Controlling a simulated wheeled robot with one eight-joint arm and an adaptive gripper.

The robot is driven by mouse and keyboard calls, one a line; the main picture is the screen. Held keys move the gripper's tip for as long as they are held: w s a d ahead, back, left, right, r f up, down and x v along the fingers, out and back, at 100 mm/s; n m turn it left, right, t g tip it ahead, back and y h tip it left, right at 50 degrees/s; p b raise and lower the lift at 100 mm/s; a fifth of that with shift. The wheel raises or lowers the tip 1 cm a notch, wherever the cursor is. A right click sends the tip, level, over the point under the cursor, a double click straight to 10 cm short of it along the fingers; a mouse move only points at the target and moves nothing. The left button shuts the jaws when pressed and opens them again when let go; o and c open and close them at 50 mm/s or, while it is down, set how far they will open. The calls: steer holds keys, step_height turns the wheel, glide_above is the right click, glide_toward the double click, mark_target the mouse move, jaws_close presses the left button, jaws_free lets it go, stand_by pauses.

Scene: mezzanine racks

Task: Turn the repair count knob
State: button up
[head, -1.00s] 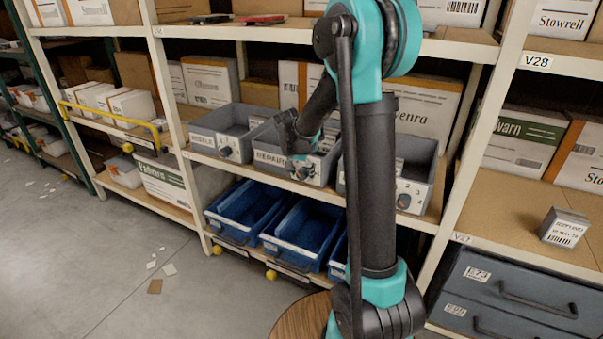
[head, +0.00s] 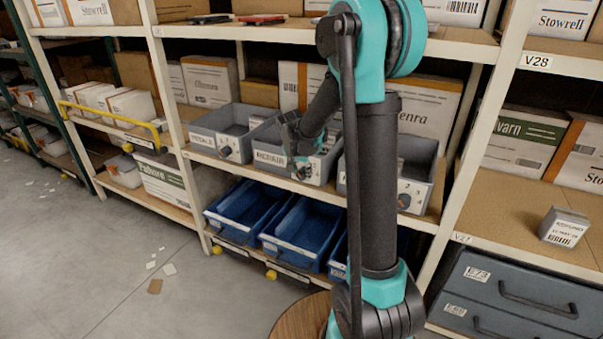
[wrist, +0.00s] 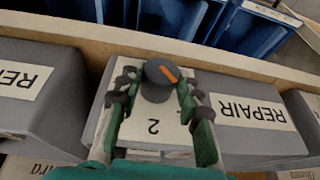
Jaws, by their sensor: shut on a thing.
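The repair count knob (wrist: 160,71) is a dark round knob with an orange pointer mark. It sits on a pale plate (wrist: 152,127) marked 2, on the front of a grey bin labelled REPAIR (wrist: 250,110). In the wrist view my gripper (wrist: 158,82) has one finger on each side of the knob and is shut on it. In the head view my gripper (head: 300,165) is at the front of the middle grey bin (head: 268,158), and the knob is hard to make out there.
Grey bins stand on either side, the left one (head: 210,142) with its own knob. Blue bins (head: 240,208) fill the shelf below. Boxes (head: 210,80) stand behind the grey bins. A rack upright (head: 475,130) rises right of my arm.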

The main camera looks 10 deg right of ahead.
steer(key=y, duration=0.1)
steer(key=t+y, duration=0.1)
steer(key=t, duration=0.1)
steer(key=shift+s+d+m+y, duration=0.25)
steer(key=shift+d+m+y, duration=0.1)
steer(key=shift+m+y, duration=0.05)
steer(key=shift+s+d+f+m+t+y, duration=0.1)
steer(key=shift+m+t+y, duration=0.1)
steer(key=shift+t+y, duration=0.55)
steer(key=shift+f+m+t+y, duration=0.1)
steer(key=shift+m+t+y, duration=0.1)
steer(key=shift+t+y, duration=0.55)
steer(key=o, duration=1.2)
steer(key=shift+c, duration=0.2)
steer(key=v, duration=1.2)
steer(key=shift+d, duration=0.2)
steer(key=shift+f, duration=0.15)
